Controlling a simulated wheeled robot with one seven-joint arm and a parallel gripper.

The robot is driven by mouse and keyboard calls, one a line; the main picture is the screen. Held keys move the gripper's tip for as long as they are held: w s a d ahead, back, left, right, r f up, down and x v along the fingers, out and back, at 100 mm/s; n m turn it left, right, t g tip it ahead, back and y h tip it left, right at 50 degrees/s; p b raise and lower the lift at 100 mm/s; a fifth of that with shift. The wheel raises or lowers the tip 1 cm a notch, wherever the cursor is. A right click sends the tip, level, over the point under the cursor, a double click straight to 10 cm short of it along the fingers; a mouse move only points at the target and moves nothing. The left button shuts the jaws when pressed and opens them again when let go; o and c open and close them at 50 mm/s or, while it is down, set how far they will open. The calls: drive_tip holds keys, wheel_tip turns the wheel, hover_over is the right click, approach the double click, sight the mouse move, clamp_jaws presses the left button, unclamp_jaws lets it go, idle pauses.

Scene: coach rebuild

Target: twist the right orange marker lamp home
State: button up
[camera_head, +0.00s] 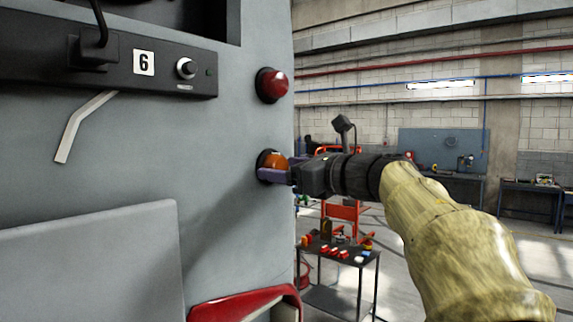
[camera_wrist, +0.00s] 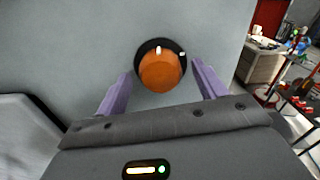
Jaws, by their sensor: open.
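The orange marker lamp (camera_head: 273,161) is a round orange lens in a dark round base on the grey coach panel, below a red lamp. In the wrist view the orange lamp (camera_wrist: 161,71) shows from the front, with one white mark on its top edge and another on the dark base to the upper right, so the two marks are apart. My gripper (camera_head: 270,174) is at the lamp, and its purple fingers are open. In the wrist view my gripper (camera_wrist: 163,86) has one finger on each side of the lamp, with gaps visible. Whether the fingertips reach past the lens is unclear.
A red lamp (camera_head: 271,85) sits above on the same panel. A black strip with a "6" label (camera_head: 144,62) and a knob runs at upper left, with a pale lever (camera_head: 84,125) below it. A tool cart (camera_head: 340,254) stands behind to the right.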

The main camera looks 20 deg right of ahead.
drive_tip(key=c, duration=1)
drive_tip(key=shift+o, duration=0.2)
drive_tip(key=shift+m, duration=0.4)
drive_tip(key=m, duration=0.5)
drive_tip(key=m+p, duration=0.1)
drive_tip(key=m, duration=0.5)
drive_tip(key=o, duration=1)
drive_tip(key=shift+c, duration=0.2)
